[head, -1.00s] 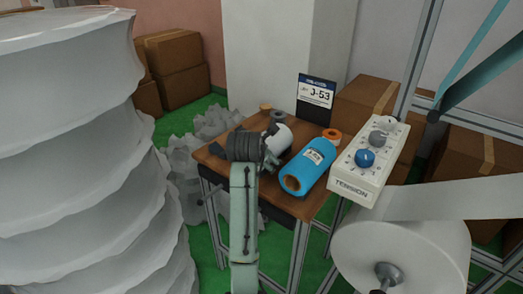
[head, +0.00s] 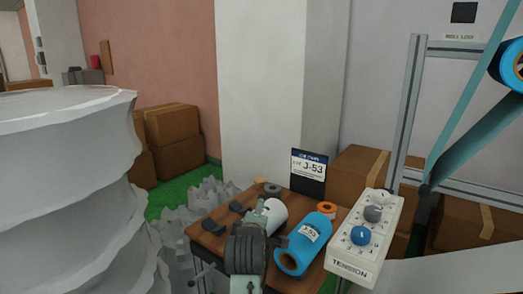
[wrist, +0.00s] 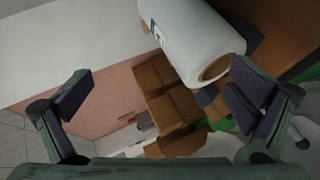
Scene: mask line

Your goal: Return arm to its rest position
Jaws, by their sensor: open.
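My gripper shows in the wrist view (wrist: 163,72) with its two fingers wide apart and nothing between the pads. In the head view my dark wrist is over the near edge of the small wooden table (head: 208,240), and it partly hides the gripper. A white roll (head: 275,216) lies just beyond it on the table. In the wrist view the white roll (wrist: 190,38) is beyond the fingers, towards the right one; I cannot tell whether they touch.
A blue labelled roll (head: 305,243) lies right of my wrist. A J-53 sign (head: 308,172) stands behind it. The TENSION control box (head: 365,238) and metal frame (head: 407,120) are at right. Cardboard boxes (head: 172,140) stand behind.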

